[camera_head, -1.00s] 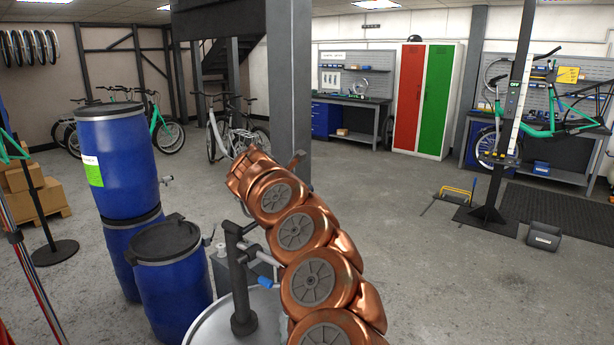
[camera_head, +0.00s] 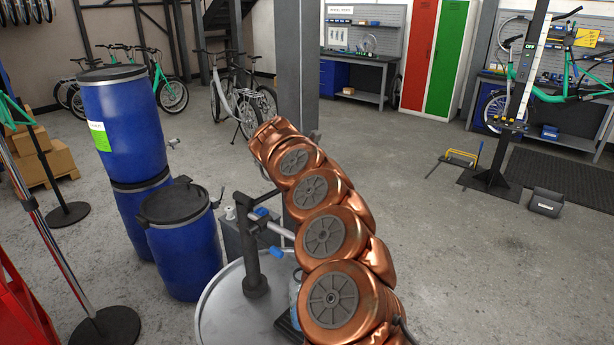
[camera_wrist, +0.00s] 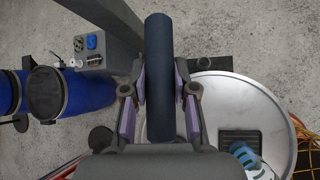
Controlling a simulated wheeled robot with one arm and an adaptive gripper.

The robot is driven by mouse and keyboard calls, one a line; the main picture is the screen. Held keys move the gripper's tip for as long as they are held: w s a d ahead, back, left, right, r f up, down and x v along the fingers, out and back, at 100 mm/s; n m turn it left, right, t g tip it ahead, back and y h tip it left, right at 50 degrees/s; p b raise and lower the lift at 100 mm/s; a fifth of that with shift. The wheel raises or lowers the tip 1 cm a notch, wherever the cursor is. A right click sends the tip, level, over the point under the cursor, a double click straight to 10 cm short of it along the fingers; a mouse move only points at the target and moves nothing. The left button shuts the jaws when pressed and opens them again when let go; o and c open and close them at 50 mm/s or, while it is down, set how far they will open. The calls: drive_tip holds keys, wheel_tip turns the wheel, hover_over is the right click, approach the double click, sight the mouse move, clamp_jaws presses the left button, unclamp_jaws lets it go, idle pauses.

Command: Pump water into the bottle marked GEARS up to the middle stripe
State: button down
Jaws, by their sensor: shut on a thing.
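My gripper (camera_wrist: 161,80) is shut on a thick dark blue-grey bar (camera_wrist: 158,40), which stands between its fingers in the wrist view. It looks like the pump's lever grip, but its join to the pump is hidden. In the head view my copper arm hides the gripper. The dark pump post (camera_head: 254,255) with blue-tipped parts stands on a round silver drum top (camera_head: 225,315).
Blue barrels (camera_head: 182,250) stand close left of the drum. A grey column (camera_head: 298,75) rises behind it. A post with a round base (camera_head: 105,327) is at the front left. A bike stand (camera_head: 492,178) is at right.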

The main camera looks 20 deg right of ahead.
drive_tip(key=c, duration=0.9)
unclamp_jaws()
drive_tip(key=shift+f, duration=0.2)
drive_tip(key=shift+r, duration=0.1)
drive_tip(key=v, duration=1.2)
